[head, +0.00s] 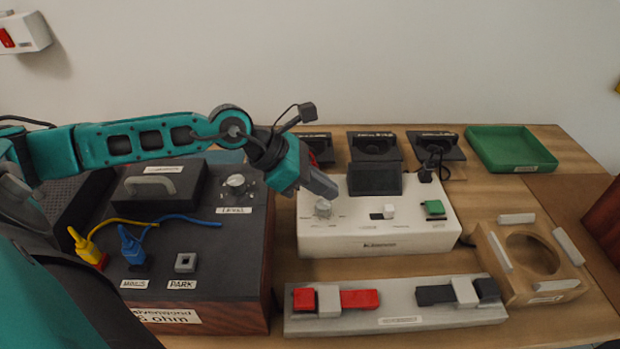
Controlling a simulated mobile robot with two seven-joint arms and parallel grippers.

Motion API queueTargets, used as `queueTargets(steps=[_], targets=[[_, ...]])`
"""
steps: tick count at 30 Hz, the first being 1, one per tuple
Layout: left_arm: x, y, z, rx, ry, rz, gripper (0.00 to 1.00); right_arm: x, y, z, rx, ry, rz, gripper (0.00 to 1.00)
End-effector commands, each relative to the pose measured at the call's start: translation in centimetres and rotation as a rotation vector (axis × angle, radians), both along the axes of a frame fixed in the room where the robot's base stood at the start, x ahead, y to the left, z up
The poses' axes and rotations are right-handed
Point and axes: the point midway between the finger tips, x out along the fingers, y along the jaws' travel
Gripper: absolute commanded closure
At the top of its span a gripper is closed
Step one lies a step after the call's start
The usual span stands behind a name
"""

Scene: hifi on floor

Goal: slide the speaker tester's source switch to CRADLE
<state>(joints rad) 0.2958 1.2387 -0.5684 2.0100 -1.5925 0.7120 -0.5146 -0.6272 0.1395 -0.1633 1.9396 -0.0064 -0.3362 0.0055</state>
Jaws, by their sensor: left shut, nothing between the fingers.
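The speaker tester appears to be the white box (335,242) with a dark screen, a round knob and a green button on it. Its slide switch (388,211) has a white slider at the right end of a short dark slot. The lettering beside the switch is too small to read, so I cannot tell which position is CRADLE. My left gripper (326,188) is shut and empty. It appears above the tester's back left part, near the knob (322,208) and left of the screen (374,181), apart from the switch. My right gripper is not in view.
A grey strip (400,322) with red and black clamps lies in front. A wooden cradle (490,262) is right, and a green tray (510,148) is back right. Several black stands line the back.

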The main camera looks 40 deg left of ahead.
Motion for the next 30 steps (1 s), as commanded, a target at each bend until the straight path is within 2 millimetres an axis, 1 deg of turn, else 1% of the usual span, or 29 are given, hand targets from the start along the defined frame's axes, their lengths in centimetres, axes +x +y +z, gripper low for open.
queueTargets(steps=[3, 10, 30], targets=[[-0.7, 1.0, 0.9, 0.004, 0.002, 0.001, 1.00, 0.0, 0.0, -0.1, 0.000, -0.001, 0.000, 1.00], [-1.3, 1.7, 1.8, 0.001, 0.001, 0.000, 1.00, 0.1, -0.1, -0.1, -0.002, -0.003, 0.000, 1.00], [-1.3, 1.6, 1.9, -0.001, 0.000, -0.001, 1.00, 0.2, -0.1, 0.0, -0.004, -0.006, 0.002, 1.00]])
